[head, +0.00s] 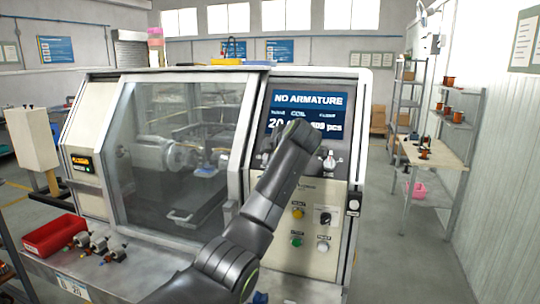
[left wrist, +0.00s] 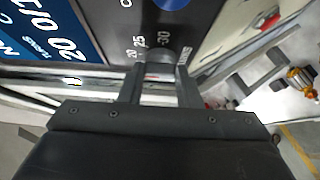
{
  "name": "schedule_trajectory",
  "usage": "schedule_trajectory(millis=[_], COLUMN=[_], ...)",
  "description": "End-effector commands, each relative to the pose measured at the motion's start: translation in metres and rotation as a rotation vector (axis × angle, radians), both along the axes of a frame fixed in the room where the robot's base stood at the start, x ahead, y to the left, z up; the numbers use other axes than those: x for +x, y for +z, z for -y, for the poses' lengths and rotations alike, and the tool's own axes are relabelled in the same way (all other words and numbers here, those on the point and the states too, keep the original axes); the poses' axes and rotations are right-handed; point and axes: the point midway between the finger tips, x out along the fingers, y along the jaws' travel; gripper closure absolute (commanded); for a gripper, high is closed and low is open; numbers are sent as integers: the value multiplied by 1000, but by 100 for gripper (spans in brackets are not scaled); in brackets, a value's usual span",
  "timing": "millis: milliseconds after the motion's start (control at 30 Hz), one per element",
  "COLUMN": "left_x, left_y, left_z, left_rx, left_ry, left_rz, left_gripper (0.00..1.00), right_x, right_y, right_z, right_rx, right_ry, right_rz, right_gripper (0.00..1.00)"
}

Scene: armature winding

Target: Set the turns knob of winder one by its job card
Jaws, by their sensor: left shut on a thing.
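Winder one (head: 95,190) is a large grey machine with a glazed door. Its screen (head: 310,97) reads "NO ARMATURE" with a "20" below, partly covered by my arm. My left gripper (head: 298,133) is at the control panel just below the screen and hides the turns knob there. In the left wrist view, my left gripper (left wrist: 160,78) is shut on the turns knob (left wrist: 160,57), beside scale marks 20, 25 and 30. The knob's pointer is not clear. A white card (head: 73,288) on the front ledge seems to read "20". My right gripper is not in view.
Another knob (head: 329,160) sits right of my gripper, with several buttons and a switch (head: 323,217) below. A red tray (head: 54,235) and several small armatures (head: 98,243) lie on the ledge. A side table (head: 432,153) and shelves stand at right.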

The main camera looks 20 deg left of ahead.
Motion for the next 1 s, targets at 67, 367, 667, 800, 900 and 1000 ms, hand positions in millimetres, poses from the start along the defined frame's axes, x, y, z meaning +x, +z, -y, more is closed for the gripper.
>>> schedule_trajectory(millis=[67,367,667,800,900,1000], left_x=[0,0,0,-4,-13,-27], left_y=[-1,-1,0,1,6,15], left_z=[1,1,0,4,12,24], left_rx=[-2,-1,0,0,-1,-2], left_ry=[-1,-3,-1,-3,-4,-6], left_rz=[-2,-1,-1,1,5,6], left_gripper=[92,55,48,48,48,48], right_x=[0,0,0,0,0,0], right_y=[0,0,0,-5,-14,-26], right_z=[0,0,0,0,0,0], right_rx=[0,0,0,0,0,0], right_ry=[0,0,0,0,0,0], right_rz=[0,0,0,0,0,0], right_gripper=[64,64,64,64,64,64])
